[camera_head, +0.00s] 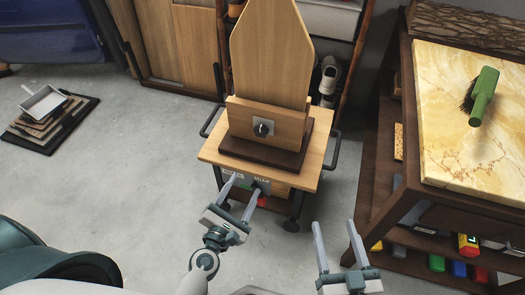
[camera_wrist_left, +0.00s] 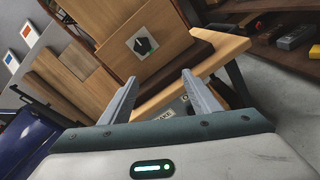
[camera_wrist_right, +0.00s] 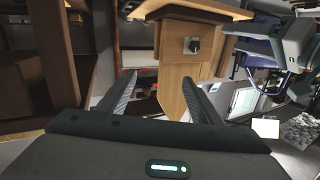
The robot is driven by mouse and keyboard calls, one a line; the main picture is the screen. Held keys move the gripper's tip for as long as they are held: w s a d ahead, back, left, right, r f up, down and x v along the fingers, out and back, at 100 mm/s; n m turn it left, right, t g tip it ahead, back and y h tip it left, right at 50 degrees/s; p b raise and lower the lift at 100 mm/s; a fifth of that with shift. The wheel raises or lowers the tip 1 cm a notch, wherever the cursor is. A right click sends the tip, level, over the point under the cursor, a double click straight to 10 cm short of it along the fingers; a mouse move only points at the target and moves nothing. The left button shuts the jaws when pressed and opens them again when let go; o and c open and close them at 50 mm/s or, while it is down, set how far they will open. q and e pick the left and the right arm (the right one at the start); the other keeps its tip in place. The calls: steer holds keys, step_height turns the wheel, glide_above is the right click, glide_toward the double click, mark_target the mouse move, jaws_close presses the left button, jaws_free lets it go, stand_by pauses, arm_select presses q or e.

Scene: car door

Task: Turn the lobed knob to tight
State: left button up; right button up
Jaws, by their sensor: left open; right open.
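The lobed knob (camera_head: 263,128) is dark and sits on a pale square plate on the front of a wooden block, below a tall pointed board. It also shows in the left wrist view (camera_wrist_left: 142,45) and the right wrist view (camera_wrist_right: 193,45). My left gripper (camera_head: 243,186) is open and empty, in front of the cart and below the knob in the head view. My right gripper (camera_head: 334,236) is open and empty, further right and nearer to me. Neither gripper touches the knob. The knob's exact setting is too small to read.
The knob's block stands on a wooden cart (camera_head: 208,149) with dark side handles (camera_head: 335,150). At right is a dark table with a marbled top (camera_head: 450,130) and a green brush (camera_head: 484,97). A dustpan (camera_head: 43,102) lies at left.

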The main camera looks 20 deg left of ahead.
arm_select(q)
steer(key=r+n, duration=0.1)
steer(key=a+r+n+t+b, duration=0.1)
steer(key=r+n, duration=0.1)
steer(key=shift+w+a+r+y, duration=0.1)
steer(key=shift+a+y, duration=0.05)
steer(key=shift+y, duration=0.15)
arm_select(e)
steer(key=shift+t+y, duration=0.3)
steer(key=shift+t, duration=0.4)
steer(key=r, duration=0.4)
steer(key=shift+s+d+r, duration=0.1)
steer(key=shift+s+r, duration=0.3)
arm_select(q)
steer(key=shift+w, duration=0.15)
arm_select(e)
steer(key=shift+f, duration=0.15)
arm_select(q)
steer(key=p, duration=0.2)
glide_toward(260, 134)
steer(key=w, duration=0.8)
arm_select(e)
step_height(260, 134, down, 8)
steer(key=s+d+g+h, duration=0.1)
steer(key=d+g, duration=0.1)
steer(key=g, duration=0.3)
steer(key=shift+s+d+m+h, duration=0.15)
steer(key=shift+s+m+h, duration=0.15)
steer(key=shift+h, duration=0.1)
steer(key=shift+f, duration=0.1)
